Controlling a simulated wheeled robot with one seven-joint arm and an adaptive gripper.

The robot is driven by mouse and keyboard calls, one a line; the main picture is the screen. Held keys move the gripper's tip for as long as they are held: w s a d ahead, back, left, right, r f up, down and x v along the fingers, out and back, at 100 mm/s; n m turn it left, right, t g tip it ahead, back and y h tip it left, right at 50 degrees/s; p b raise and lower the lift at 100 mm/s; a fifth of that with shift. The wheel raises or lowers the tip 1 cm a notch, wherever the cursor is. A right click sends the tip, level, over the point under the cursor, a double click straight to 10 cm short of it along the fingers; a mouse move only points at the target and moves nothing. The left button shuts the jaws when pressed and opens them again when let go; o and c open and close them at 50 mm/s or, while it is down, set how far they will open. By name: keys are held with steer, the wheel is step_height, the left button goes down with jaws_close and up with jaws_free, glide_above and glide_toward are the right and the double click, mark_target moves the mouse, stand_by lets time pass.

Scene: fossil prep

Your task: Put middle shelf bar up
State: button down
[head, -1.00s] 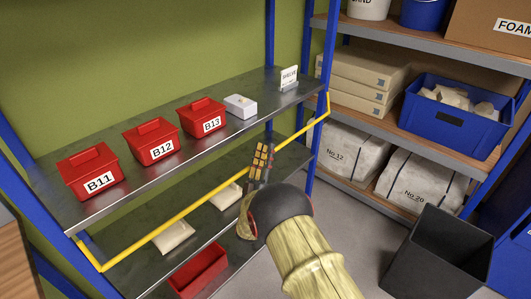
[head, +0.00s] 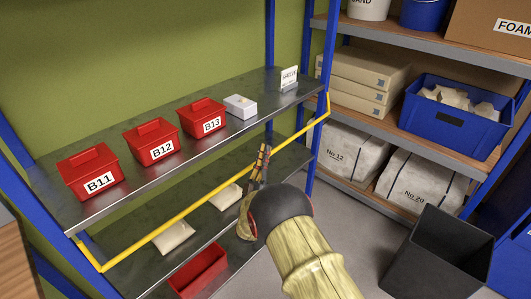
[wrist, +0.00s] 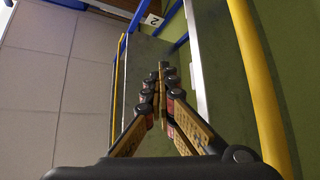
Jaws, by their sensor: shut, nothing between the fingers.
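The yellow bar (head: 188,208) hangs below the front edge of the middle shelf (head: 150,193), with its angled ends at the blue uprights. In the wrist view the bar (wrist: 258,80) runs along the right side, close to my gripper. My gripper (head: 264,150) is just in front of and below the bar's right part, pointing up. In the wrist view my gripper (wrist: 162,72) has its fingertips together with nothing between them. It is apart from the bar in the wrist view. The wrist hides part of the lower shelf.
Red boxes B11 (head: 90,172), B12 (head: 150,142) and B13 (head: 202,118) stand on the middle shelf with a small white box (head: 240,106). A red bin (head: 200,270) is on the lower shelf. A black bin (head: 437,255) stands on the floor at right.

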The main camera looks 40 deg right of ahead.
steer(key=c, duration=2.6)
jaws_free()
steer(key=o, duration=0.7)
steer(key=shift+o, duration=0.5)
steer(key=v, duration=0.7)
steer(key=shift+f, duration=0.2)
steer(key=shift+s+a, duration=0.1)
steer(key=shift+a, duration=0.05)
